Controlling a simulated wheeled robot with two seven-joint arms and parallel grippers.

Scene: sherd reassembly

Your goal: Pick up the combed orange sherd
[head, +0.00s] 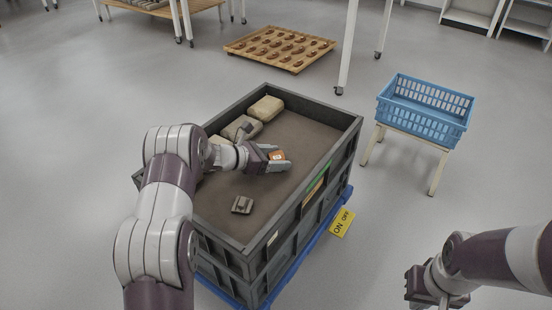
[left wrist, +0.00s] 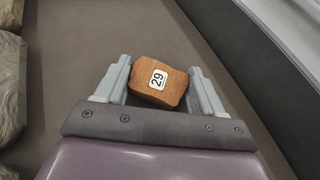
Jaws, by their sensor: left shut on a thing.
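The orange sherd (head: 277,156) is between the fingers of my left gripper (head: 279,161), over the brown floor of the grey crate (head: 252,256). In the left wrist view the sherd (left wrist: 165,81) is a reddish-orange block with a white label reading 29. The fingers of my left gripper (left wrist: 158,84) stand on either side of it, shut on it. Combed marks are not clear on the face I see. I cannot tell whether the sherd touches the crate floor. My right gripper (head: 433,290) is at the lower right, outside the crate; its fingers are not clear.
A small grey-brown piece (head: 242,205) lies in the crate's near part. Pale stone-like blocks (head: 265,109) line its far left side. A blue basket (head: 425,107) stands on a stand to the right. A wooden tray (head: 280,48) with several brown pieces lies beyond.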

